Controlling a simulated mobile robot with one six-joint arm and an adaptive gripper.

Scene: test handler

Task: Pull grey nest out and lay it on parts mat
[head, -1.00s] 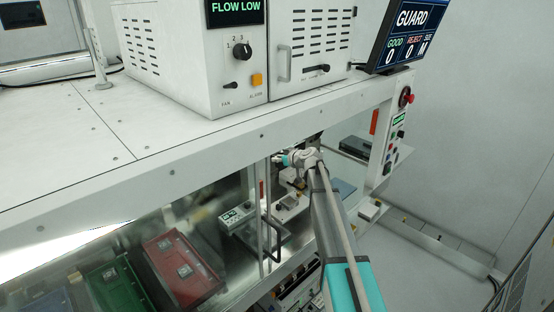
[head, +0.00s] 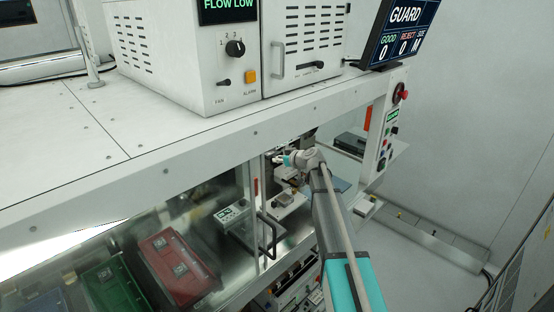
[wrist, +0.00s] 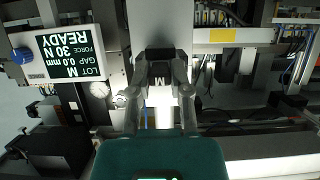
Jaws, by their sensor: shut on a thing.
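In the wrist view, the two fingers of my gripper (wrist: 161,62) are closed on a grey piece marked M (wrist: 158,78), which I take to be the grey nest. Its far end lies in front of a dark block, and I cannot tell whether it is still seated. In the head view, my gripper (head: 284,160) is inside the handler opening, small and partly hidden by my arm. A flat blue-grey surface (head: 341,185) lies right of my wrist; I cannot tell whether it is the parts mat.
A display reading READY, 30 N, 0.0 mm (wrist: 70,55) stands close left of my gripper. A clear door with a dark handle (head: 268,236) is left of my arm. Red (head: 172,262) and green (head: 112,287) trays lie behind the glass. The handler's front edge (head: 190,150) runs above my arm.

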